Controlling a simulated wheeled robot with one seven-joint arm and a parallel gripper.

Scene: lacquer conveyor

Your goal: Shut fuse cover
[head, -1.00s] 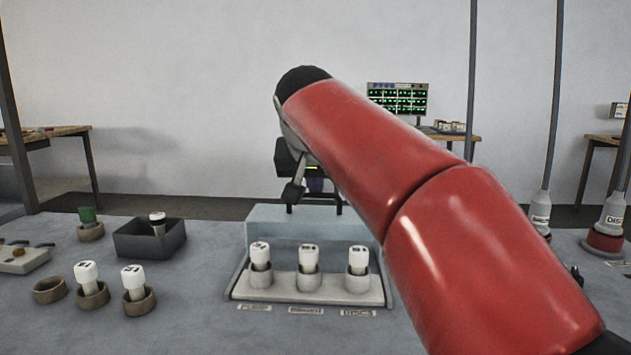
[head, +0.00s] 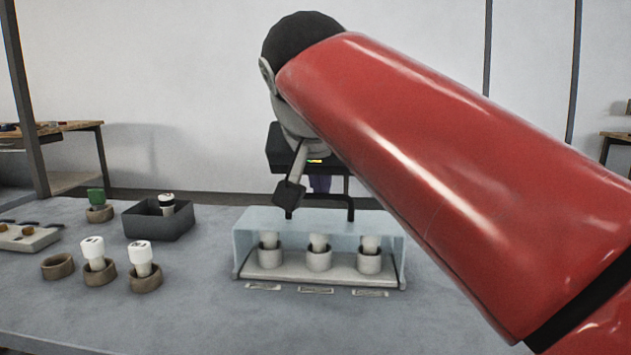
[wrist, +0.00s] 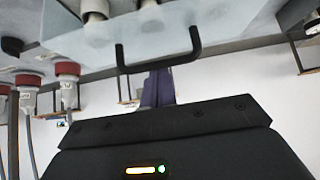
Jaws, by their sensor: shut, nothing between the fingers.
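The fuse cover (head: 290,222) is a pale blue translucent box. It sits over the three white-topped fuses (head: 319,243) in their grey holders, which show through it. Its side edges reach down near the base plate (head: 290,277); I cannot tell whether it is fully seated. A black handle (wrist: 160,64) stands on the cover and also shows in the head view (head: 351,206). My gripper (wrist: 158,76) has purple fingers, shut and empty, right by the handle; contact is unclear. In the head view the fingers (head: 320,184) are partly hidden behind the handle.
Left on the grey bench are a dark open box (head: 150,225) with a fuse, an empty brown ring holder (head: 58,266), two white fuses in holders (head: 142,262), a green-topped piece (head: 97,198) and a pale switch panel (head: 28,238). My red arm hides the right side.

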